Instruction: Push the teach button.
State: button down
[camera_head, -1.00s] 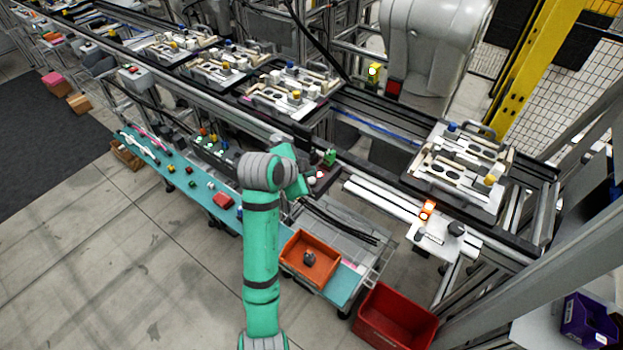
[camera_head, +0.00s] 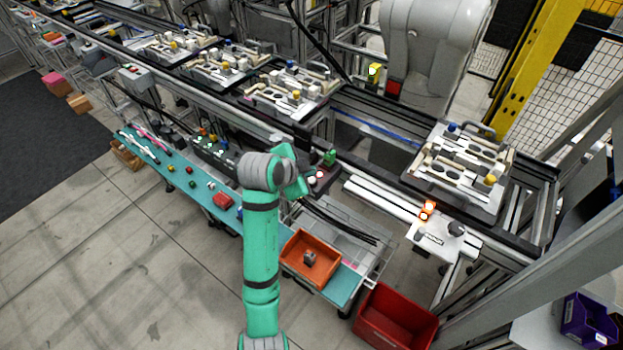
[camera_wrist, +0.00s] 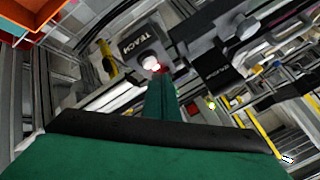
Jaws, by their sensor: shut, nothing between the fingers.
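A dark box labelled TEACH shows in the wrist view, with a pale, lit round teach button (camera_wrist: 151,62) beside the lettering. A small red glow sits next to the button. My gripper (camera_wrist: 159,76) is shut and empty, its green fingers reaching up toward the button. The fingertips overlap the button's lower edge in the wrist view; I cannot tell whether they touch it. In the head view, small red and white lights (camera_head: 318,175) show just right of my arm's wrist, which hides the fingertips.
A conveyor rail with pallet fixtures (camera_head: 463,165) runs behind. A white plate with an orange lit button (camera_head: 428,206) lies to the right. An orange bin (camera_head: 327,277) and a red bin (camera_head: 372,337) stand below. A second dark labelled box (camera_wrist: 221,72) is right of the fingers.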

jog(key=shift+f, duration=0.2)
jog(key=shift+f, duration=0.25)
jog(key=shift+f, duration=0.5)
dwell(1.1)
jog(key=shift+r, duration=0.15)
dwell(0.3)
jog(key=shift+r, duration=0.8)
jog(key=shift+r, duration=0.15)
jog(key=shift+r, duration=2.35)
